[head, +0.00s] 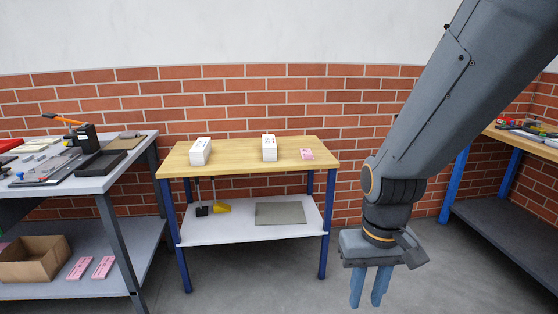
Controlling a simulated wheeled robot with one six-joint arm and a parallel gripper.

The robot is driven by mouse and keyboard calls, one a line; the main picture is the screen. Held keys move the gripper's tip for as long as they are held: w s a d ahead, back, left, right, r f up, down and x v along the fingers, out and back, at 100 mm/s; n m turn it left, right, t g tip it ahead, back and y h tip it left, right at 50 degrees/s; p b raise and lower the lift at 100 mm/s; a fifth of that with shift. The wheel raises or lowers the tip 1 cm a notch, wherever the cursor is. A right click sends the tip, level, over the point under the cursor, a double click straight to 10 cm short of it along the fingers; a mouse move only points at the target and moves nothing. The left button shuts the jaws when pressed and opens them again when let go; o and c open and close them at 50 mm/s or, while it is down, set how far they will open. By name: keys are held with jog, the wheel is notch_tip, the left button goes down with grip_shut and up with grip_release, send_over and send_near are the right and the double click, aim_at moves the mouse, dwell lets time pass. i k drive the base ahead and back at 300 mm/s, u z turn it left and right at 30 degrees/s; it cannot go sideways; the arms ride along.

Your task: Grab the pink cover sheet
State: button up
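A small pink sheet or pad (307,154) lies flat on the wooden top of the middle table (235,158), near its right end. Two more pink pieces, a left one (80,268) and a right one (104,267), lie on the lower shelf of the left bench. I cannot tell which is the cover sheet. My gripper (366,304) hangs to the right of the middle table, pointing down. Its two blue fingers are apart with an empty gap between them, and it touches none of the pink pieces.
A left white stack (200,152) and a right white stack (269,149) stand on the middle table. Its lower shelf holds a grey board (280,213) and a yellow item (218,207). A cardboard box (32,262) sits lower left. A cluttered bench stands right. Floor between tables is clear.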

aim_at(307, 152)
jog(key=z, duration=0.2)
jog(key=i, duration=2.25)
jog(key=z, duration=0.2)
